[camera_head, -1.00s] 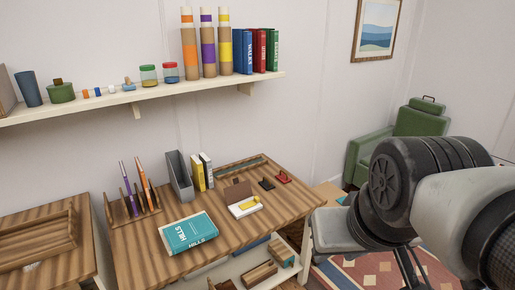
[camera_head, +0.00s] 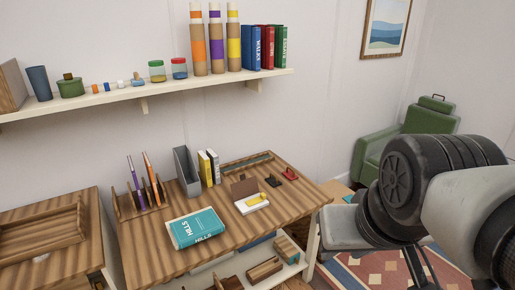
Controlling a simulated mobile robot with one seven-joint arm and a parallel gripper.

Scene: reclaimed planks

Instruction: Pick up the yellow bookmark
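A small yellow piece (camera_head: 254,198) lies on a white box-like item (camera_head: 246,207) with a brown flap, on the wooden desk. It may be the yellow bookmark, but it is too small to be sure. A teal book (camera_head: 196,229) lies flat on the desk, left of and nearer than the white item. My arm fills the right side of the view, right of the desk and well apart from the yellow piece. My gripper's fingertips cannot be made out.
A grey holder (camera_head: 186,171), a yellow-spined book (camera_head: 204,168) and a pen rack (camera_head: 140,201) stand along the desk's back left. Small black and red items (camera_head: 289,174) lie at the back right. A wall shelf (camera_head: 145,94) hangs above. Bare desk lies right of the teal book.

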